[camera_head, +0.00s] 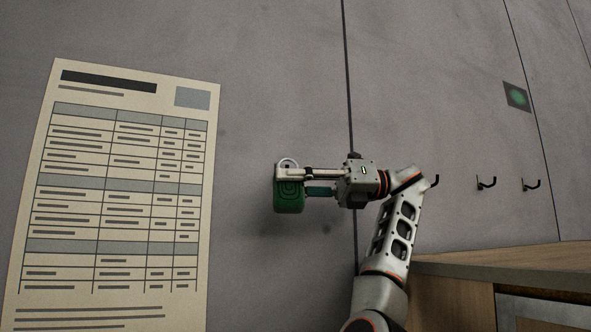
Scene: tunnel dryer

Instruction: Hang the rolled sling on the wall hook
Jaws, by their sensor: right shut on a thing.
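The rolled sling (289,197) is a green coil with a pale ring at its top, held up in front of the grey wall. My right gripper (290,180) comes from the right and is shut on the sling. Black wall hooks show to the right of the gripper: one (435,181) just past my wrist and partly hidden by my arm, a middle one (486,183), and one farther right (531,185). The sling is well to the left of these hooks. No sling hangs on the hooks that I see. My left gripper is not in view.
A large printed chart (120,190) is on the wall at the left. A small dark plate with a green round mark (516,97) is on the wall at upper right. A wooden bench top (520,262) juts out below the hooks. The wall between the chart and sling is bare.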

